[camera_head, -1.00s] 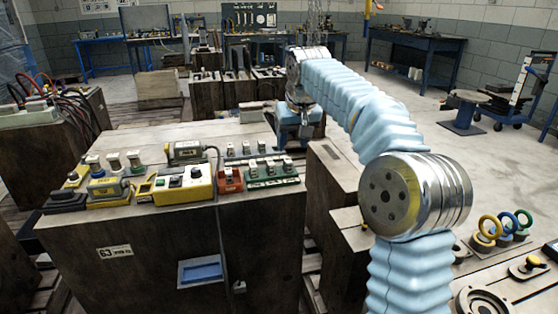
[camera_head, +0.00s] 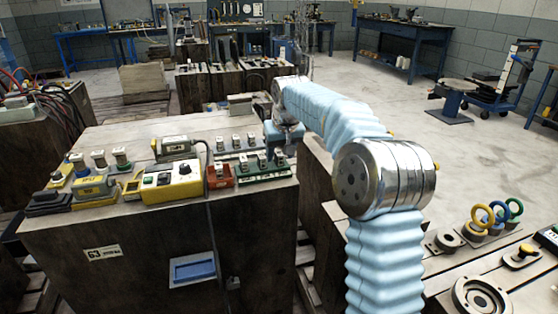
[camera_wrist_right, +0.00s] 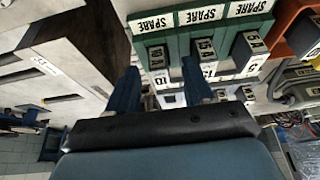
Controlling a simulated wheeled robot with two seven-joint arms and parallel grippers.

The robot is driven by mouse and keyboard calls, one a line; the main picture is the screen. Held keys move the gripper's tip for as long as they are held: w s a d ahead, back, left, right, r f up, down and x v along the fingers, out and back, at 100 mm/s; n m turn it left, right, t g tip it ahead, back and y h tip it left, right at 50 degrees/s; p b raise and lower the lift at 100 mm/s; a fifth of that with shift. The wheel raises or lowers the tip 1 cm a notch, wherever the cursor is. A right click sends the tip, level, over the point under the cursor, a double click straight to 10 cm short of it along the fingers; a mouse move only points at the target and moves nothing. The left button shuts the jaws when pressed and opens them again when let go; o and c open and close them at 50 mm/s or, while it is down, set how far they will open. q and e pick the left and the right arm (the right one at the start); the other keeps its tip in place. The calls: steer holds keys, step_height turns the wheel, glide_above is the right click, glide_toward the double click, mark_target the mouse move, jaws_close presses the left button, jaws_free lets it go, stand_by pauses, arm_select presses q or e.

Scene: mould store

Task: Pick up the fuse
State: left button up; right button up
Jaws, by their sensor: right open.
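Several small fuses stand in a green rack (camera_head: 265,176) labelled SPARE, on the wooden block's top. In the right wrist view the rack (camera_wrist_right: 222,12) holds a left fuse (camera_wrist_right: 157,54), a middle fuse (camera_wrist_right: 206,48) and a right fuse (camera_wrist_right: 248,46), with numbers 10, 15 and 5 on or by them. My right gripper (camera_head: 281,138) is at the rack's right end in the head view. In its wrist view the gripper (camera_wrist_right: 160,68) is open and empty, its blue fingers around the left fuse's line; contact cannot be told. My left gripper is not in view.
An orange-red holder (camera_head: 221,181) with one fuse and a yellow control box (camera_head: 180,188) stand left of the rack. A grey rack (camera_head: 226,155) with more fuses is just behind. Coloured rings (camera_head: 484,214) stand on the right block.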

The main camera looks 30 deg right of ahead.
steer(key=shift+w+f, duration=0.2)
steer(key=shift+f, duration=0.3)
jaws_close()
